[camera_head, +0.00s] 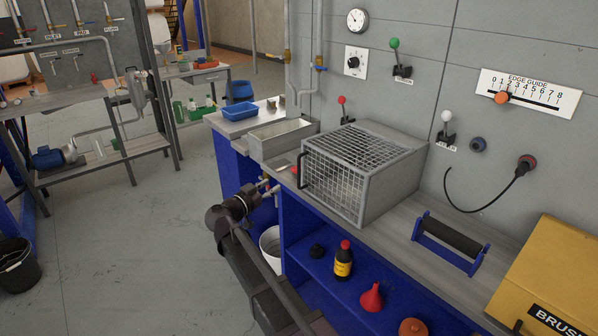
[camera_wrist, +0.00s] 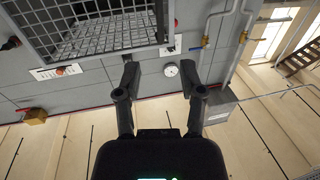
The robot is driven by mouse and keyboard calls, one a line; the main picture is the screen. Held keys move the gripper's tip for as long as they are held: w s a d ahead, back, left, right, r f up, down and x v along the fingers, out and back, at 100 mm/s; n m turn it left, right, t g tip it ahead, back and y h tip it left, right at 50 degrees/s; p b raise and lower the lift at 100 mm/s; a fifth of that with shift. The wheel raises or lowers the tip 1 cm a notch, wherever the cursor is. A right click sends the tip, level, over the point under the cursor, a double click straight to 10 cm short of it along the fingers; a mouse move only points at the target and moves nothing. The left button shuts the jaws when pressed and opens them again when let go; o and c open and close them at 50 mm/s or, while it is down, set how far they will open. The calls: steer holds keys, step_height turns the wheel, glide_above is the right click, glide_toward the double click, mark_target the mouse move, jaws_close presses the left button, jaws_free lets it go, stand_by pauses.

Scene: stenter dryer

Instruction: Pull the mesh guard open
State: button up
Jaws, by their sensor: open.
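The mesh guard (camera_head: 335,185) is a grey wire-mesh panel in a grey frame on the front of a metal box on the bench. It appears closed against the box. Its black handle (camera_head: 302,170) stands upright along the panel's left edge. In the wrist view the mesh (camera_wrist: 85,25) fills the upper left, with the dark handle (camera_wrist: 162,20) at its right side. My gripper (camera_wrist: 158,72) is open and empty, its two fingers apart below the handle in that picture. In the head view my arm is left of and below the guard, apart from it; its fingertips are hard to make out.
A metal tray (camera_head: 283,138) stands left of the guard, a roller stand (camera_head: 450,242) and yellow box (camera_head: 555,280) to its right. A bottle (camera_head: 343,262) and red funnel (camera_head: 371,298) are on the blue lower shelf. Floor (camera_head: 130,250) is clear at left.

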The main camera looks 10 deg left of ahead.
glide_above(299, 186)
steer(key=shift+w, duration=0.3)
stand_by(0.8)
jaws_close()
